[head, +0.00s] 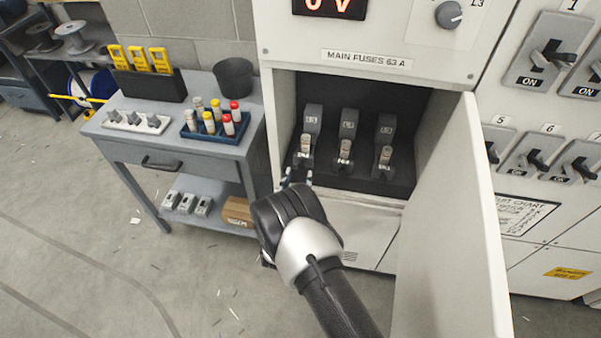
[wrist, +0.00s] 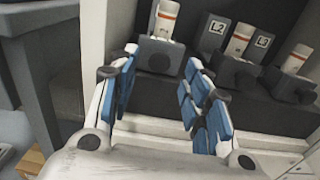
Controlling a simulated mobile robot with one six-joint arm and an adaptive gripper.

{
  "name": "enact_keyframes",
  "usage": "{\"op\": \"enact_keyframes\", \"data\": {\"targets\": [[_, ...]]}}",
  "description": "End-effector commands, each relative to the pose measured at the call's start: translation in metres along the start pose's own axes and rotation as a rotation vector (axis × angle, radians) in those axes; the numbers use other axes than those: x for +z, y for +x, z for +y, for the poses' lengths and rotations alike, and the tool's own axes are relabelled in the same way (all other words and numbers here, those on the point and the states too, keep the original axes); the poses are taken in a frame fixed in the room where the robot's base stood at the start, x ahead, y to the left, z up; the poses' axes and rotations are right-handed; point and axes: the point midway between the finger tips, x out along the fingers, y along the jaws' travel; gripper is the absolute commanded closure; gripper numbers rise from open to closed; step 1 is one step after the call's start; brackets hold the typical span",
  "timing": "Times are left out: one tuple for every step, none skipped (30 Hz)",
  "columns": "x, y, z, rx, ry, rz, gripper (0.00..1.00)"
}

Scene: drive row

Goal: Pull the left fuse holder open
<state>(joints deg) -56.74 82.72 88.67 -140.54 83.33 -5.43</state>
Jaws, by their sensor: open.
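The left fuse holder (head: 312,117) is the leftmost of three dark grey holders in the open fuse compartment. A pale fuse shows at its front, above a dark block with a round knob. In the wrist view this left holder block (wrist: 160,56) lies just beyond and between my fingertips, with a white, orange-banded fuse above it. My gripper (head: 298,178) is in front of the compartment, slightly below and left of the left holder. In the wrist view my gripper (wrist: 162,72) is open, its blue-padded fingers apart and nothing between them. Contact with the holder cannot be told.
The middle holder (head: 348,125) and right holder (head: 385,130) stand close by on the right. The compartment door (head: 450,225) is swung open at the right. A grey bench (head: 190,147) with a fuse tray (head: 213,135) stands at the left. Floor in front is free.

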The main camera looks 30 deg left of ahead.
Motion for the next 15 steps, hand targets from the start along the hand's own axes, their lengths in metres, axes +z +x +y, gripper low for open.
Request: {"op": "enact_keyframes", "data": {"targets": [[-0.001, 0.010, -0.001, -0.002, 0.001, -0.002, 0.56], [-0.001, 0.015, -0.001, -0.003, 0.001, -0.002, 0.56], [-0.001, 0.021, -0.001, -0.002, 0.002, -0.003, 0.56], [-0.001, 0.025, 0.000, -0.001, 0.001, -0.001, 0.56], [-0.001, 0.028, 0.000, -0.001, 0.001, -0.002, 0.56], [-0.001, 0.032, 0.000, -0.001, 0.000, -0.002, 0.56], [-0.001, 0.035, 0.000, -0.001, 0.000, -0.001, 0.56], [-0.001, 0.037, 0.000, -0.001, 0.000, 0.000, 0.56], [0.000, 0.040, 0.000, -0.001, 0.001, -0.001, 0.56], [0.000, 0.041, 0.000, -0.001, 0.001, -0.001, 0.56], [0.000, 0.042, 0.000, -0.001, 0.000, -0.001, 0.56], [0.000, 0.043, 0.000, 0.000, 0.000, -0.001, 0.56], [0.000, 0.043, 0.000, 0.000, 0.000, -0.001, 0.56], [0.000, 0.043, 0.000, 0.000, -0.001, 0.000, 0.56], [0.000, 0.043, 0.000, 0.000, -0.001, 0.000, 0.56]]}}
